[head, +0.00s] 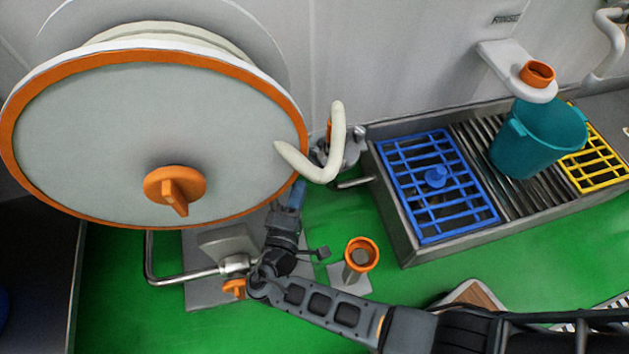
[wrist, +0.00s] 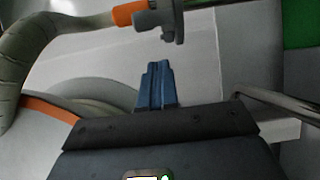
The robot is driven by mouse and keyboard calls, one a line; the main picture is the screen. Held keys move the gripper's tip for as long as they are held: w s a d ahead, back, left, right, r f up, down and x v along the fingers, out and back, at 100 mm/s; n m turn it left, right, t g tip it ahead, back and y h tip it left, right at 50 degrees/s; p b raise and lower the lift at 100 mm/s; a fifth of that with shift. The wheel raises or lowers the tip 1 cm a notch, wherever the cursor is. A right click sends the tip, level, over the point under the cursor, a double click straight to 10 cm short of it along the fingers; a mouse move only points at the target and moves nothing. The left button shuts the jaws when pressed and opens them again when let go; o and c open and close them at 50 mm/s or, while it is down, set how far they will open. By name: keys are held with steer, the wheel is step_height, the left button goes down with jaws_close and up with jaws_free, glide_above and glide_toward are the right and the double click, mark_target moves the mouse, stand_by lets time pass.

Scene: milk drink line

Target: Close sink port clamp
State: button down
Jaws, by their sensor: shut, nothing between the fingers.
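The grey port clamp (head: 345,152) sits at the end of a cream hose (head: 330,165), between the big drum and the blue grate. It also shows at the top of the wrist view (wrist: 172,22), beside the hose's orange collar (wrist: 130,14). I cannot tell whether the clamp is open or shut.
A large grey drum with an orange rim (head: 80,65) stands close at left. An orange-topped post (head: 361,252) stands right of my wrist. A steel drain tray (head: 400,230) holds a blue grate (head: 410,170), a teal bucket (head: 515,155) and a yellow grate (head: 598,160).

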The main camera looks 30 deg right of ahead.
mark_target(328, 162)
steer(key=shift+w+d, duration=0.15)
steer(key=shift+d, duration=1.05)
steer(key=shift+w+d, duration=0.1)
steer(key=shift+d, duration=1.05)
steer(key=shift+s, duration=0.1)
